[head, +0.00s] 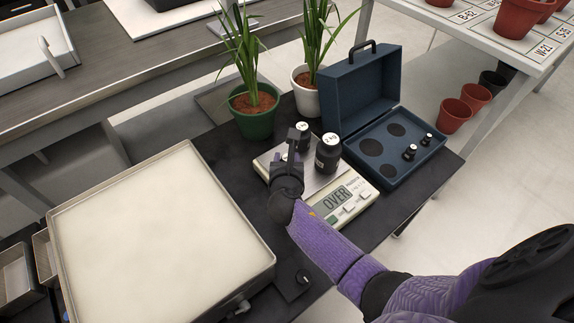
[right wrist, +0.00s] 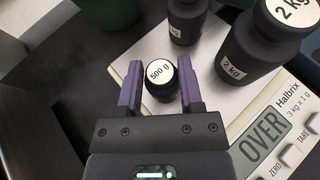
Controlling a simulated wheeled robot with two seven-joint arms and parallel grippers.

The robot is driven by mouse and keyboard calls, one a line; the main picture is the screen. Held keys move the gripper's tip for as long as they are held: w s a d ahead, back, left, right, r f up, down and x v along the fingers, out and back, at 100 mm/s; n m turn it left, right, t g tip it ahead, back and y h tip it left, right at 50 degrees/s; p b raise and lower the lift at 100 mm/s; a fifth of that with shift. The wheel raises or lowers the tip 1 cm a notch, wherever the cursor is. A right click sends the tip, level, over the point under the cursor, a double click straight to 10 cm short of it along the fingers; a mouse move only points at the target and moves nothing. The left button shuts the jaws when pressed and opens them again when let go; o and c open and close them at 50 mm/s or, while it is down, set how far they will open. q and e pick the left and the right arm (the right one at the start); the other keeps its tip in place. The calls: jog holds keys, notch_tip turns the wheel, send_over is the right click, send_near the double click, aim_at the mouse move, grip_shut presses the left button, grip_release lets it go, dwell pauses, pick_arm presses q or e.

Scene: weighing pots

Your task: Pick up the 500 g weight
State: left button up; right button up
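The 500 g weight (right wrist: 162,82) is a small black cylinder with a pale labelled top, upright on the scale's metal plate (right wrist: 238,105). My right gripper (right wrist: 160,85) is open around it, one purple finger on each side, with little room between fingers and weight. In the head view my right gripper (head: 291,150) is over the left part of the plate and largely hides the 500 g weight. Beside it on the plate stand the 2 kg weight (head: 328,156) and another black weight (head: 303,132). The scale display (head: 337,199) reads OVER. My left gripper is not in view.
An open blue case (head: 393,150) with two small weights stands right of the scale. A green pot (head: 254,117) and a white pot (head: 305,97) with plants stand behind. A large pale tray (head: 160,240) is at the left. The dark table's right edge is near the case.

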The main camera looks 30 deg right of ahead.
grip_shut()
dwell(1.0)
